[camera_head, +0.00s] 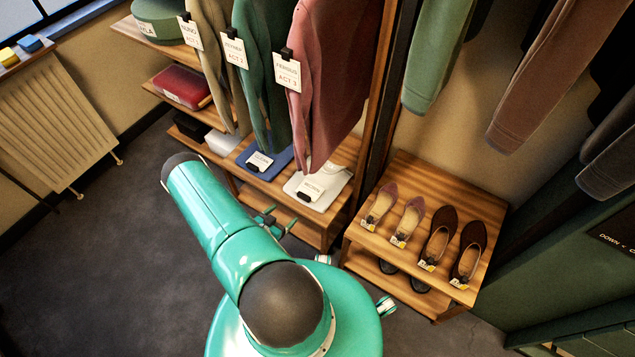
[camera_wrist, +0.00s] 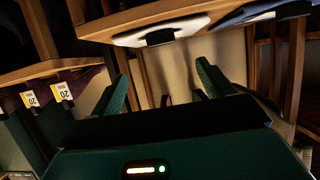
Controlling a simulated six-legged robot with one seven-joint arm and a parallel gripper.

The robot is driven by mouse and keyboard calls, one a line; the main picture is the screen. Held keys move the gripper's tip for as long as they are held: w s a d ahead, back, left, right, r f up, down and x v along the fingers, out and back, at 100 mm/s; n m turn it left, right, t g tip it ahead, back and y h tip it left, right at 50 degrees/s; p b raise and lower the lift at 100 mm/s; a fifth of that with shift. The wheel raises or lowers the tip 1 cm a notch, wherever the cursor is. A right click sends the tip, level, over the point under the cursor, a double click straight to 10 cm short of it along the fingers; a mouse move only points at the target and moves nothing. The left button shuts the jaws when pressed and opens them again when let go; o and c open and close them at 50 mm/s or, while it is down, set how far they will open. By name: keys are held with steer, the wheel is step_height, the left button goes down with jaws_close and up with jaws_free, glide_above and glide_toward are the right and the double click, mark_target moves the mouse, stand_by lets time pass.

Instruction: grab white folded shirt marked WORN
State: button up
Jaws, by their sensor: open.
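The white folded shirt (camera_head: 330,187) lies on the middle wooden shelf, below the hanging red garment. It has a black clip and a small label at its front, too small to read surely. In the wrist view the white shirt (camera_wrist: 187,27) shows at the top, over the shelf edge, with its dark clip. My gripper (camera_head: 278,219) is at the shelf's front, partly hidden behind my arm, just left of and below the shirt. In the wrist view my gripper (camera_wrist: 160,85) is open, its two green fingers wide apart with nothing between them, apart from the shirt.
A blue folded garment (camera_head: 258,162) lies left of the white shirt. Hanging costumes (camera_head: 325,85) with tags come down close above the shelf. A shoe rack (camera_head: 385,243) with several shoes stands to the right. The dark floor (camera_head: 100,250) at left is clear.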

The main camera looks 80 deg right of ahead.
mark_target(302, 197)
steer(key=x, duration=1.3)
steer(key=shift+d+f, duration=0.1)
steer(key=shift+d, duration=0.2)
steer(key=c, duration=1.1)
